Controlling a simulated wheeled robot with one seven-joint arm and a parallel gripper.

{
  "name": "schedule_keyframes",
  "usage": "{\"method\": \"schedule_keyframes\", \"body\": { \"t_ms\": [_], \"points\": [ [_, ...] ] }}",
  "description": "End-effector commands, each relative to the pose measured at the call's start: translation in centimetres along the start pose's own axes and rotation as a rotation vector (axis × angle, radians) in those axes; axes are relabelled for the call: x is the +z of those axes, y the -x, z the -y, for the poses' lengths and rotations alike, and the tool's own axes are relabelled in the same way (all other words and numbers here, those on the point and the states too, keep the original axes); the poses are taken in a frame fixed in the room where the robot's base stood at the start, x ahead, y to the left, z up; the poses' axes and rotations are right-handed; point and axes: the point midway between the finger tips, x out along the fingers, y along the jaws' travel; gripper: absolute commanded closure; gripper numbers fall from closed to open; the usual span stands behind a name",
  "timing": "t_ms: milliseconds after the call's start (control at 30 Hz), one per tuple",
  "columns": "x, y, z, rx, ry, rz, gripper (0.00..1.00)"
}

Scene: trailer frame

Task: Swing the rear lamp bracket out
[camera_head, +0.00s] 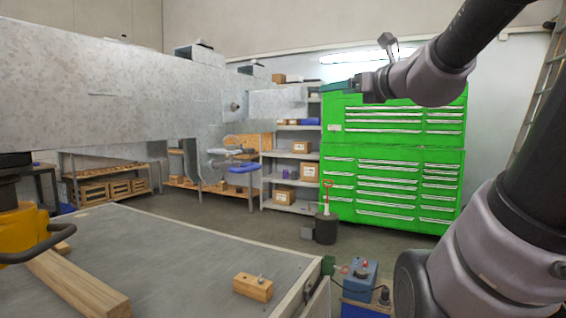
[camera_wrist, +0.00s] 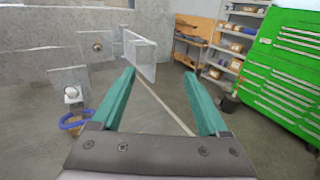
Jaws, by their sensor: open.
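The trailer frame is a long galvanized grey beam (camera_head: 100,90) across the left of the head view. A flat grey plate (camera_head: 278,103) stands out at its right end, beside a round bolt head (camera_head: 235,106). In the wrist view this plate (camera_wrist: 141,56) juts outward, and it looks like the rear lamp bracket, though no lamp is clear. My gripper (camera_wrist: 159,74) is open and empty, its teal fingers pointing towards the plate. The plate appears beyond the left fingertip; I see no contact. In the head view the gripper (camera_head: 338,87) is right of the plate, seen side-on.
A smaller grey plate (camera_wrist: 70,88) with a pale knob and a blue loop (camera_wrist: 76,122) is at lower left. A workbench (camera_head: 170,250) holds wooden blocks (camera_head: 253,287). A green tool cabinet (camera_head: 392,160) and shelves (camera_head: 292,165) stand behind. The floor between is mostly clear.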

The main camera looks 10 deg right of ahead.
Motion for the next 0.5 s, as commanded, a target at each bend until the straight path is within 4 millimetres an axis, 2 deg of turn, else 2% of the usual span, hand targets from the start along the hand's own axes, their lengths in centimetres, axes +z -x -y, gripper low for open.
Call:
{"method": "schedule_keyframes", "body": {
  "t_ms": [67, 167, 333, 400, 500],
  "points": [
    [-0.3, 0.0, -0.6, 0.019, 0.042, -0.017, 0.22],
    [-1.8, 0.0, -2.6, 0.089, 0.202, -0.079, 0.22],
    [-6.5, 1.4, -7.2, 0.322, 0.720, -0.235, 0.22],
    [-8.7, 2.5, -8.5, 0.436, 0.964, -0.289, 0.22],
    [-11.6, 4.3, -9.3, 0.607, 1.309, -0.350, 0.22]
  ]
}}
